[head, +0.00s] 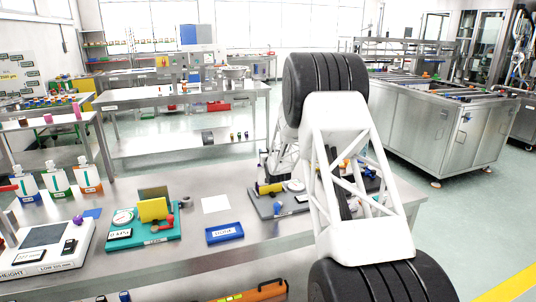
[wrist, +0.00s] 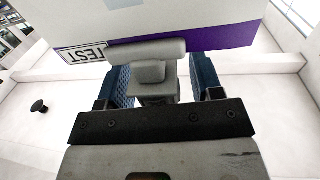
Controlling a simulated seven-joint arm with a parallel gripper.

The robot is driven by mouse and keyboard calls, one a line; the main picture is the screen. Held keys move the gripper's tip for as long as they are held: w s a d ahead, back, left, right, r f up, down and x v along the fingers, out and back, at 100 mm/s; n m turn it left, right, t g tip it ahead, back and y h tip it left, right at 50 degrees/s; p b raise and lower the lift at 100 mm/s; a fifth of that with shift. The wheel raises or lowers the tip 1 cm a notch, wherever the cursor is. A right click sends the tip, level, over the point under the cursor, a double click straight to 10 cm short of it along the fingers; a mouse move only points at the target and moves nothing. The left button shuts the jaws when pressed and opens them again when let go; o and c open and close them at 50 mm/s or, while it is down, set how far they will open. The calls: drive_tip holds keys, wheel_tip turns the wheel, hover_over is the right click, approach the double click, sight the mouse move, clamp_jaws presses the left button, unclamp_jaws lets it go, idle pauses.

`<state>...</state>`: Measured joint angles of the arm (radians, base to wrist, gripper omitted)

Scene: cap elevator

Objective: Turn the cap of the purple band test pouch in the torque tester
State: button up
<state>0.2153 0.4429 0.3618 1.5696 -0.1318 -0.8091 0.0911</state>
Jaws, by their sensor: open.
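In the wrist view, a white surface with a purple band (wrist: 225,38) and a TEST label (wrist: 82,54) spans the top, just beyond my gripper (wrist: 162,82). The gripper is open, with one blue pad on each side. A grey rounded bar with a block under it (wrist: 150,70) shows between the pads, apart from both; I cannot tell whether it is the cap. In the head view my white arm link hides my gripper, and I cannot make out the purple band pouch. A teal device with a dial and yellow block (head: 153,232) stands on the table; I cannot tell whether it is the torque tester.
A blue tray (head: 225,240) and a white sheet (head: 215,204) lie on the metal table. A white scale-like device (head: 50,245) with a purple piece (head: 78,220) and several pouches (head: 88,178) are at left. A grey tray of small parts (head: 262,207) sits beside my arm.

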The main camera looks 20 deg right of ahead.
drive_tip(key=s, duration=0.7)
drive_tip(key=shift+s+a, duration=0.3)
drive_tip(key=shift+a, duration=0.15)
idle(0.4)
drive_tip(key=w+d+r+m+g, duration=0.1)
drive_tip(key=w+m, duration=0.1)
drive_tip(key=w+r+m+g, duration=0.1)
drive_tip(key=w+m+g, duration=0.1)
drive_tip(key=w+d+r+m+g, duration=0.1)
drive_tip(key=w+r+m, duration=0.1)
drive_tip(key=shift+w+d+r+m+g, duration=0.1)
drive_tip(key=shift+w+d+m+g, duration=0.2)
drive_tip(key=shift+d, duration=0.05)
drive_tip(key=m+g, duration=0.2)
drive_tip(key=g, duration=0.1)
drive_tip(key=r+m+g+y, duration=0.1)
drive_tip(key=m+g, duration=0.1)
drive_tip(key=g, duration=0.2)
drive_tip(key=a+r+m+g, duration=0.1)
drive_tip(key=m+g, duration=0.1)
drive_tip(key=g, duration=0.2)
drive_tip(key=shift+w+r+m+y, duration=0.25)
drive_tip(key=shift+w+m+y, duration=0.05)
drive_tip(key=shift+m, duration=0.1)
drive_tip(key=shift+s+a+r+m+g+y, duration=0.15)
drive_tip(key=shift+s+a+r+m+g, duration=0.15)
drive_tip(key=shift+r+g, duration=0.2)
drive_tip(key=shift+s+a+r+m+g+y, duration=0.2)
drive_tip(key=shift+s+r+g, duration=0.15)
drive_tip(key=shift+g, duration=0.25)
